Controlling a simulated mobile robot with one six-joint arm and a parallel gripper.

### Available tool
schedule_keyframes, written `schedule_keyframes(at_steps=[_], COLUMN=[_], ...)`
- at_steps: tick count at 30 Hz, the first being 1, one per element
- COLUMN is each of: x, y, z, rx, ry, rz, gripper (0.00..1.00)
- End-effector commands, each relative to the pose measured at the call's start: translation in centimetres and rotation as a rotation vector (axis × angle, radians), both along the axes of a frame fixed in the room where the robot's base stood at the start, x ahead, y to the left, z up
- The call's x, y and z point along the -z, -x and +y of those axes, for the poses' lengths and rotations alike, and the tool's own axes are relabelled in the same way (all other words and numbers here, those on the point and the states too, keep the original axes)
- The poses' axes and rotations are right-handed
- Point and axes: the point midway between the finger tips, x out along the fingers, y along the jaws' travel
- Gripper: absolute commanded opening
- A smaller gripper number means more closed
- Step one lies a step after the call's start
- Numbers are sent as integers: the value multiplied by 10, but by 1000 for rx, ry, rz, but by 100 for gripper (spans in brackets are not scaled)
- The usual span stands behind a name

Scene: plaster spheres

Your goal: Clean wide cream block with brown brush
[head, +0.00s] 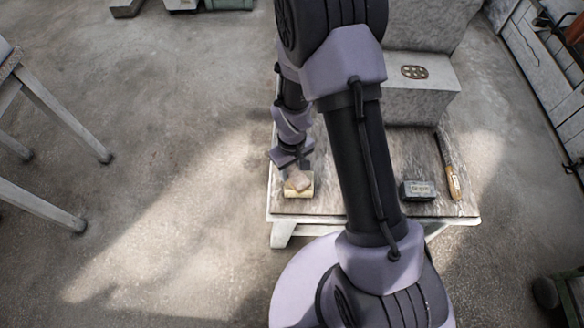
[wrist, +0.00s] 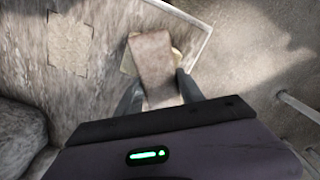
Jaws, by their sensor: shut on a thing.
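The wide cream block (head: 305,192) lies on the worktable near its front left corner. A brown block-shaped thing, which I take for the brown brush (head: 298,180), is over the cream block and covers much of its top. My gripper (wrist: 158,84) is shut on the brush, with one finger on each side. In the wrist view the brush (wrist: 153,60) hides most of the cream block (wrist: 178,58), whose pale edges show on both sides. I cannot tell whether brush and block touch.
The worktable (head: 408,160) also bears a dark block (head: 418,191) and a wooden-handled tool (head: 452,180) at the right. A large grey stone block (head: 415,100) stands at the back. My arm hides the middle. A stool (head: 50,100) stands on the floor at left.

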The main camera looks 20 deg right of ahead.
Motion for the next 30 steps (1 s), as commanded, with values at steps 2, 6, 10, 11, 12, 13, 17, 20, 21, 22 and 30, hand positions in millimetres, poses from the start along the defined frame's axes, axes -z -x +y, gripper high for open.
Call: schedule_keyframes(at_steps=[2, 6, 10, 11, 12, 13, 17, 20, 21, 22, 30], x=[2, 2, 1, 1, 1, 1, 2, 2, 2, 2, 1], y=[0, -1, -9, -11, -12, -13, -21, -21, -21, -21, -2], z=[0, 0, 3, 3, 4, 4, 7, 7, 7, 7, 1], rx=[0, 0, -1, -1, -1, -1, -1, 0, 0, 0, 0], ry=[0, 0, 0, 0, 0, 0, 0, 0, 0, 0, 0], rz=[0, -1, -1, -1, 0, 0, -1, 0, 0, 0, -1], gripper=[13, 13, 13, 13, 13, 13, 13, 13, 13, 13, 13])
